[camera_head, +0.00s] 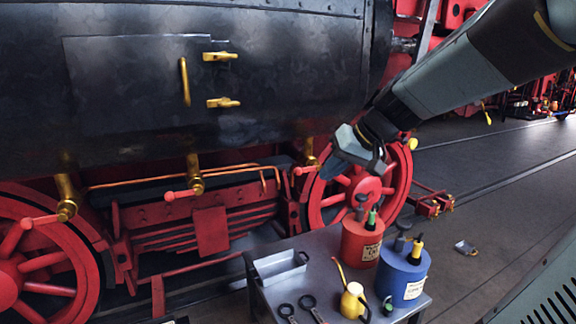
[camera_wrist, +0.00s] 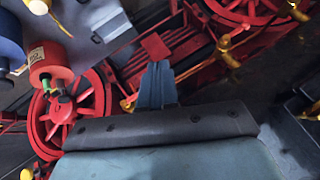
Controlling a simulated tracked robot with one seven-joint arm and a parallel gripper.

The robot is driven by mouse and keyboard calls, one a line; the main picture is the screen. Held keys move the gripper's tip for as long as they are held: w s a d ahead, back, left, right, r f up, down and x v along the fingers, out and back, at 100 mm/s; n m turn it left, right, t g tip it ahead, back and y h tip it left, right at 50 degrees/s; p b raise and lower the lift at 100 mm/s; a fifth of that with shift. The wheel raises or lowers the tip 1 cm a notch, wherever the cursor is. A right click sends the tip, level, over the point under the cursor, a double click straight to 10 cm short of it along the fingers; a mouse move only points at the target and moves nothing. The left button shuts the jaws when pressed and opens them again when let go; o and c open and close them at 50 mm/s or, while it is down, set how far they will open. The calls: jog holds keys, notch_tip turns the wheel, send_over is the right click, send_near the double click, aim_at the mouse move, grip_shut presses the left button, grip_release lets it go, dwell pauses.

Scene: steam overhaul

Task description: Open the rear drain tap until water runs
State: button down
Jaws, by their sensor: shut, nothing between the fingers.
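Three brass drain taps with red handles hang in a row under the black boiler: a left tap (camera_head: 67,198), a middle tap (camera_head: 195,178) and a right tap (camera_head: 310,158). I cannot tell from the picture which is the rear one. No water shows at any of them. My gripper (camera_head: 333,168) is shut and empty, just right of the right tap and in front of the red wheel. Whether it touches that tap's red handle is unclear. In the wrist view my shut fingers (camera_wrist: 157,82) point at the red frame, and a brass tap (camera_wrist: 225,46) shows to their right.
A grey metal table (camera_head: 262,300) stands below my gripper. It bears a red can (camera_head: 362,242), a blue can (camera_head: 403,276), a small tray (camera_head: 280,268), spanners and a yellow oiler (camera_head: 352,300). Red wheels flank the frame. Open floor lies to the right.

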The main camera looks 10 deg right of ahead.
aim_at(308, 169)
jog(key=w+d+m+t+y, duration=0.1)
jog(key=w+d+t, duration=0.1)
jog(key=w+d, duration=0.5)
jog(key=w+d+t+y, duration=0.1)
jog(key=w+d+t, duration=0.15)
jog(key=w, duration=0.75)
jog(key=shift+s+a+f+x, duration=0.1)
jog(key=shift+s+f+x, duration=0.3)
jog(key=shift+x, duration=1.8)
jog(key=shift+s+a+f+x, duration=0.1)
jog(key=shift+s+f+x, duration=0.25)
jog(key=shift+x, duration=1.85)
jog(key=shift+s+a+f+x, duration=0.1)
jog(key=shift+s+f+x, duration=0.25)
jog(key=shift+x, duration=1.9)
jog(key=shift+w+f, duration=0.1)
jog(key=shift+d, duration=0.2)
